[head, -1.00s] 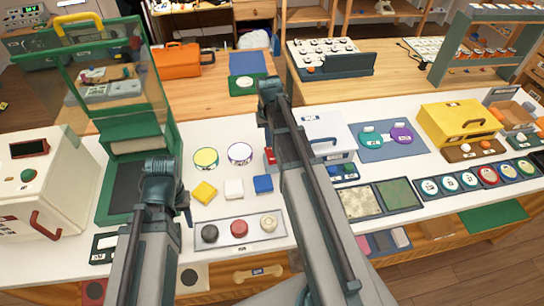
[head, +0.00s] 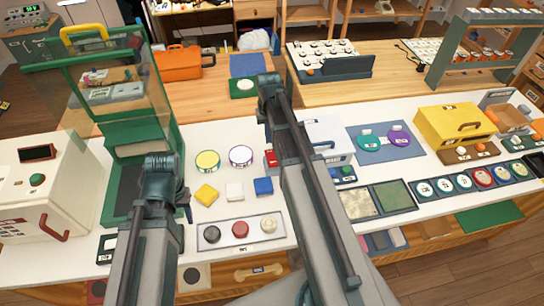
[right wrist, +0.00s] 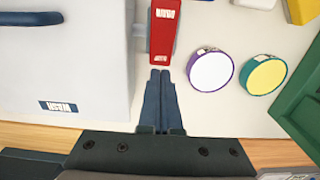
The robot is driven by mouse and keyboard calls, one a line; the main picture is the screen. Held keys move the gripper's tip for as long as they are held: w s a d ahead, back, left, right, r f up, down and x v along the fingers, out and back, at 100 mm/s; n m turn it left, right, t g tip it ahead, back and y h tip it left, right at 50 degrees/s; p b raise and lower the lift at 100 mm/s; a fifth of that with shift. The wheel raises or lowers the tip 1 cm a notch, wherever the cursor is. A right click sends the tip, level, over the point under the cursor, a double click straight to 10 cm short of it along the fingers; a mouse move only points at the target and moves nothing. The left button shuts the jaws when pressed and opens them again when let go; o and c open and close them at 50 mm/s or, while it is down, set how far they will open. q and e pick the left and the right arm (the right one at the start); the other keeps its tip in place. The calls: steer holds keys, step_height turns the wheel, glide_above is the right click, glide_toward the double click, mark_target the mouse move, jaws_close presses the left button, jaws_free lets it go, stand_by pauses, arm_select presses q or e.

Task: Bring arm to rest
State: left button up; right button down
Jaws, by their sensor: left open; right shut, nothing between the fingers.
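My left arm rises at the lower left of the head view. My right arm reaches over the counter to the back. Its gripper is mostly hidden by the arm there, but in the right wrist view the right gripper (right wrist: 161,75) is shut and empty. Its tips are just short of a red labelled block (right wrist: 165,30), which also shows in the head view (head: 270,157).
A white box with a blue handle (head: 325,130) stands right of my right arm. Yellow (head: 207,160) and purple-rimmed (head: 241,156) discs lie left of it. A tray with several round knobs (head: 245,243), a green frame (head: 150,130) and a white machine (head: 45,185) are nearby.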

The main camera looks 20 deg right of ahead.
stand_by(0.3)
steer(key=s+a+n, duration=0.1)
steer(key=s+a, duration=0.1)
steer(key=a, duration=0.2)
steer(key=s+a+n, duration=0.1)
steer(key=s+a, duration=0.2)
steer(key=a, duration=0.2)
steer(key=s+a+n, duration=0.1)
steer(key=s+a, duration=0.1)
steer(key=a, duration=0.2)
steer(key=shift+s+a+h, duration=0.3)
steer(key=shift+s+a, duration=0.05)
steer(key=shift+a, duration=0.05)
steer(key=s+a+n, duration=0.3)
steer(key=s+a, duration=0.6)
steer(key=shift+s+a+n+h, duration=0.15)
steer(key=shift+s+n+h, duration=0.15)
